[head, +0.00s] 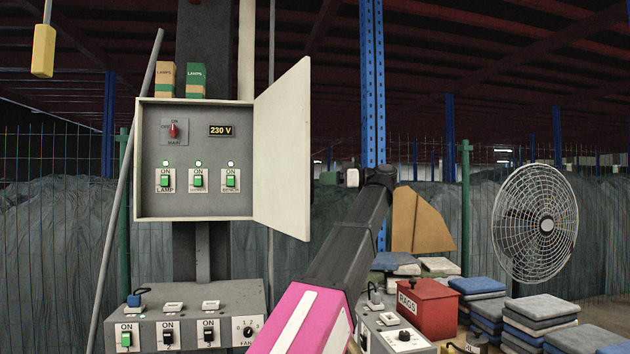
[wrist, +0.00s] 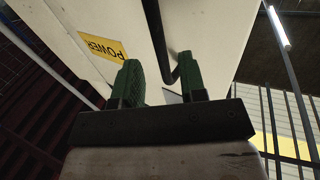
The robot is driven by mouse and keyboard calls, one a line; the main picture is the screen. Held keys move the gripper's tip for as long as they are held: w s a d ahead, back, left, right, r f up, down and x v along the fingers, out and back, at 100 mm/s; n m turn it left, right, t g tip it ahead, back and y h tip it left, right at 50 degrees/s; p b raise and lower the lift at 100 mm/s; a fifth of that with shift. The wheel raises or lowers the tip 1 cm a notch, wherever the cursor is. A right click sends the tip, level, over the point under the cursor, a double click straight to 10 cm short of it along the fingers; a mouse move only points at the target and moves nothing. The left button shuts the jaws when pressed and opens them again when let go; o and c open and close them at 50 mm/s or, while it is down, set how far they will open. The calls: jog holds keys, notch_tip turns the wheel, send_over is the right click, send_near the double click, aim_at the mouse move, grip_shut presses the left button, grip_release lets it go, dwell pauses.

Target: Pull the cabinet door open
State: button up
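The grey wall cabinet (head: 222,208) stands open in the head view. Its pale door (head: 285,150) is swung out to the right, and switches and a 230 V display show inside. In the wrist view the door's outer face (wrist: 215,30) fills much of the picture, with a yellow POWER label (wrist: 102,47) and a dark bar handle (wrist: 156,35). My gripper (wrist: 160,83) has two green fingers spread apart, close to the door. The handle's end shows between them, nearer the right finger, with a gap to the left one.
A switch box (head: 185,320) sits below the cabinet. A pole (head: 125,190) leans at its left, and two lamp boxes (head: 180,80) stand on top. At right are a red RAGS box (head: 428,308), stacked cloths (head: 540,310) and a fan (head: 535,222).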

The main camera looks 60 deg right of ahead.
jog(key=v, duration=0.6)
jog(key=shift+s, duration=0.1)
dwell(0.5)
